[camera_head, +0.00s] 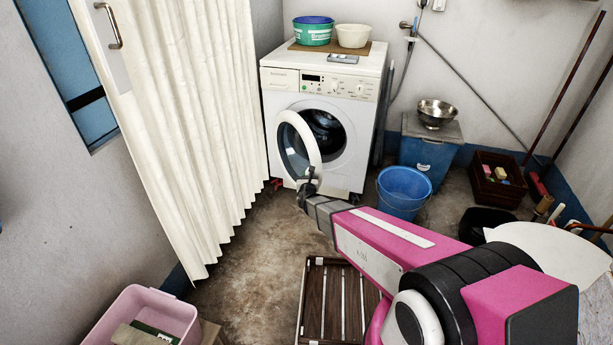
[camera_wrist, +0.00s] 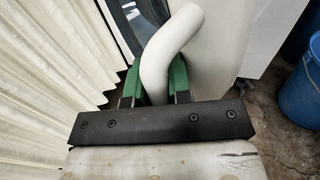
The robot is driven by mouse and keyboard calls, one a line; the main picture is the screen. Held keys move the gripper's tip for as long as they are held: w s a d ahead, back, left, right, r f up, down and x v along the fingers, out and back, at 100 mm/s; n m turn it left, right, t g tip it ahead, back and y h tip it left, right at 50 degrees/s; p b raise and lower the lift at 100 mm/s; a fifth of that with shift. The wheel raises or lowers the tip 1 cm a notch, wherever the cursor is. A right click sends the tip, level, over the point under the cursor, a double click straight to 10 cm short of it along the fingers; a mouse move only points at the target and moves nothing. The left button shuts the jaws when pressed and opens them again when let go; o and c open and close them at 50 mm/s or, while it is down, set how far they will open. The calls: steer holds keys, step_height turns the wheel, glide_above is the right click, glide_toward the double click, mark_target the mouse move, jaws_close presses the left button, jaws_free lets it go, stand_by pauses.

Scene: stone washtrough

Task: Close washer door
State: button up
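The washer (camera_head: 322,115) is a white front loader against the back wall. Its round door (camera_head: 315,150) has a white rim and dark glass, and it stands open, swung out to the left of the dark drum opening. My gripper (camera_head: 308,187) is at the lower edge of the door. The fingertips are partly hidden by the rim.
A cream curtain (camera_head: 190,110) hangs close on the left. A blue bucket (camera_head: 403,190) and a blue bin (camera_head: 428,152) stand right of the washer. A slatted wooden rack (camera_head: 313,305) and a pink tub (camera_head: 160,301) are in front. Bare floor lies between.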

steer(key=s+d, duration=0.6)
steer(key=s, duration=0.4)
steer(key=shift+d+h, duration=0.15)
steer(key=shift+h, duration=0.15)
steer(key=shift+s, duration=0.1)
stand_by(0.5)
steer(key=s, duration=0.7)
steer(key=shift+s+d, duration=0.2)
steer(key=shift+d, duration=0.1)
steer(key=shift+r, duration=0.1)
